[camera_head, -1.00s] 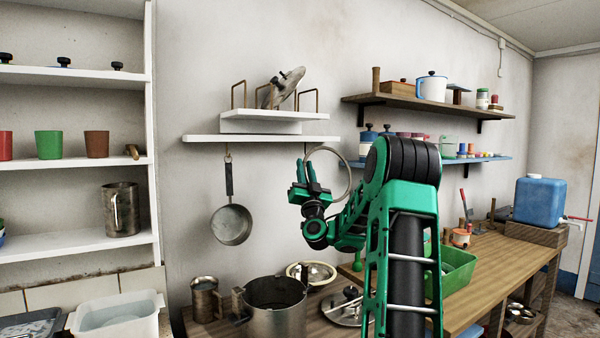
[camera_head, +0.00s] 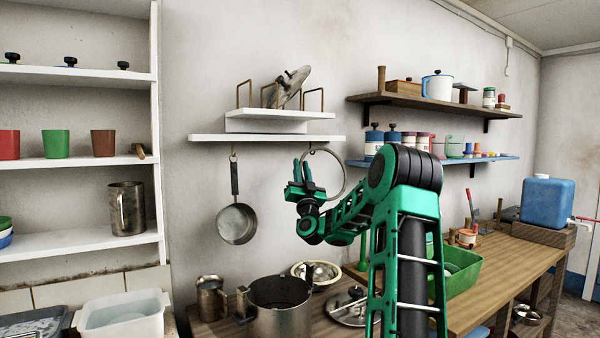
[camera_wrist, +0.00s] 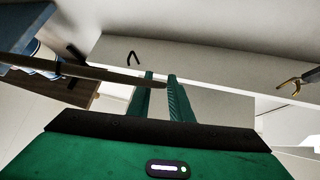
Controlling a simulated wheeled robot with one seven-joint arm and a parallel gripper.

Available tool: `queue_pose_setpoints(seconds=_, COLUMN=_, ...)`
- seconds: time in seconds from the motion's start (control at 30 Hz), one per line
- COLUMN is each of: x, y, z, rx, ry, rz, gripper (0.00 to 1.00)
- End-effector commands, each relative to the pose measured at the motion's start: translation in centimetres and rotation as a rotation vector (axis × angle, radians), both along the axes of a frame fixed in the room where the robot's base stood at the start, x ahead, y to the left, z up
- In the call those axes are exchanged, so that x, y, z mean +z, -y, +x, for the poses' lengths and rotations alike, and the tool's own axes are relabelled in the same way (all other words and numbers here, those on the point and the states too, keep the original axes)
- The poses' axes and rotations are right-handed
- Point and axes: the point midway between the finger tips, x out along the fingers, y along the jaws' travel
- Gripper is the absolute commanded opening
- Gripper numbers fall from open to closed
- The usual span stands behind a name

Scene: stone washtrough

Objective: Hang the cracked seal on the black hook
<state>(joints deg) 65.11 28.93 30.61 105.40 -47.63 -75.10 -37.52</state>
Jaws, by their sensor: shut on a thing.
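The cracked seal is a thin grey ring (camera_head: 344,170). My gripper (camera_head: 302,168) is shut on its left side and holds it in the air, just below the white wall shelf's right end. In the wrist view, the ring shows nearly edge-on as a dark bar (camera_wrist: 75,69) reaching from the left to my fingertips (camera_wrist: 161,78). The black hook (camera_wrist: 132,57) is under the shelf, a little beyond and left of my fingertips, apart from the ring in that view. Any crack in the seal is too small to make out.
The white shelf (camera_head: 210,138) bears a plate rack. A pan (camera_head: 236,222) hangs left of my gripper from a brass hook, also seen in the wrist view (camera_wrist: 292,86). A blue shelf (camera_head: 490,160) with jars is at the right. A large pot (camera_head: 280,315) stands below.

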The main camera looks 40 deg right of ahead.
Motion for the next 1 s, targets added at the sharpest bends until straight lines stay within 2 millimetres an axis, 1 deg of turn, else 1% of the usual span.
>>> queue_pose_setpoints(seconds=0.67, x=-0.1, y=0.8, z=3.4, rx=0.0, ry=0.001, rz=0.0, gripper=0.0)
queue_pose_setpoints(seconds=1.0, x=-1.0, y=1.0, z=4.3, rx=-0.001, ry=0.001, rz=-0.001, gripper=0.0)
